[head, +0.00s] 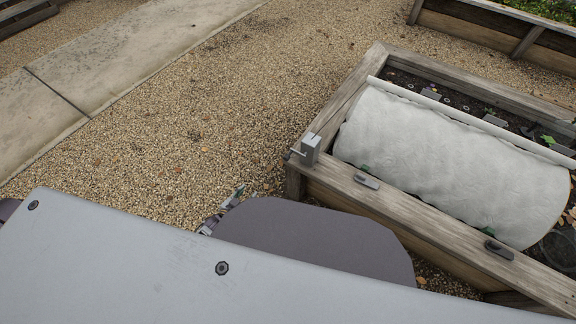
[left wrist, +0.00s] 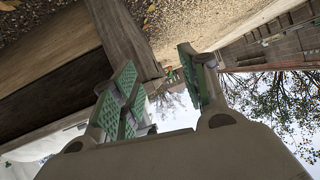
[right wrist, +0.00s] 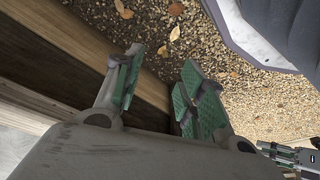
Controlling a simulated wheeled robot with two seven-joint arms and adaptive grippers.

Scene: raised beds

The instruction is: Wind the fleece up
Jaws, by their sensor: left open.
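The white fleece (head: 440,160) lies spread over the raised bed (head: 345,95), with a pale tube (head: 450,115) along its far edge. A grey bracket (head: 310,149) with a small pin stands on the bed's left corner. Dark clips sit on the near rail, one near the bracket (head: 366,182) and one farther right (head: 498,250). My left gripper (head: 222,210) shows only partly, over the gravel left of the bed. In the left wrist view (left wrist: 157,60) it is open and empty beside timber. My right gripper (right wrist: 162,57) is open and empty beside a timber wall; my body hides it in the head view.
Gravel (head: 190,130) lies open left of the bed, with a concrete path (head: 110,70) beyond. Another planted bed (head: 490,30) stands at the back right. Dark soil, a dark round pot (head: 560,248) and leaves show at the bed's right. My own body covers the lower left.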

